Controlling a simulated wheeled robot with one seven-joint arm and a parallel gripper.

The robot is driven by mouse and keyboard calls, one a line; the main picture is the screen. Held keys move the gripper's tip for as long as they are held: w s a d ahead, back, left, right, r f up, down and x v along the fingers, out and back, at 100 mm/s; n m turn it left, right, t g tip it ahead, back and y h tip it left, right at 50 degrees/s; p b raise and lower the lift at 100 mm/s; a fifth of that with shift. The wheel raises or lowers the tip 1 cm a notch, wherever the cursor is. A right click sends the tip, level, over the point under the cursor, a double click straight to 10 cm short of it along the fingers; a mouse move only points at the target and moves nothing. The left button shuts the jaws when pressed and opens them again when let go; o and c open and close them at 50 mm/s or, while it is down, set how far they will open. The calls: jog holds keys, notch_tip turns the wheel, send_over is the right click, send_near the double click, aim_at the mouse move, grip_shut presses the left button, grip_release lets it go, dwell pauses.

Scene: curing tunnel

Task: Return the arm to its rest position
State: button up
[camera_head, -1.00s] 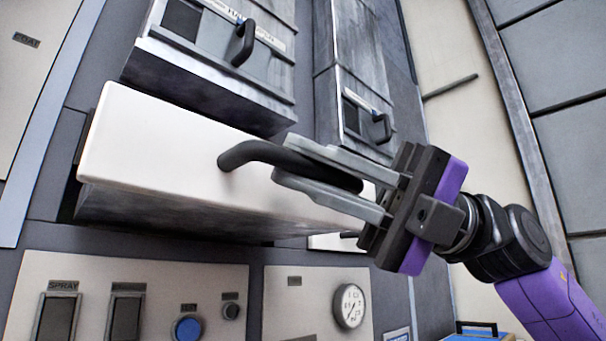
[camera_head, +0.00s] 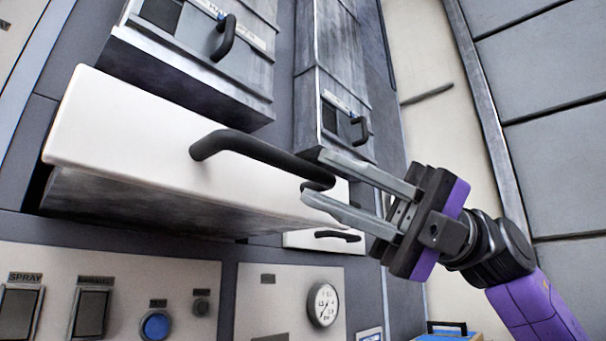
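My gripper (camera_head: 311,175) is at the right of the middle, with its two grey fingers apart and pointing left. The fingertips are close to the right end of a black bar handle (camera_head: 250,148). The handle is on a white-fronted drawer (camera_head: 130,125) that stands out from the dark cabinet. I cannot tell whether a fingertip touches the handle. My purple arm reaches in from the lower right.
Grey drawers with black handles (camera_head: 224,38) (camera_head: 360,129) are above. A smaller white drawer front (camera_head: 300,240) is behind, below the gripper. A panel with switches, a blue button (camera_head: 156,325) and a gauge (camera_head: 322,304) is below. A yellow and blue case (camera_head: 447,333) is at the bottom.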

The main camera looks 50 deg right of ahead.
jog(key=shift+v, duration=1.2)
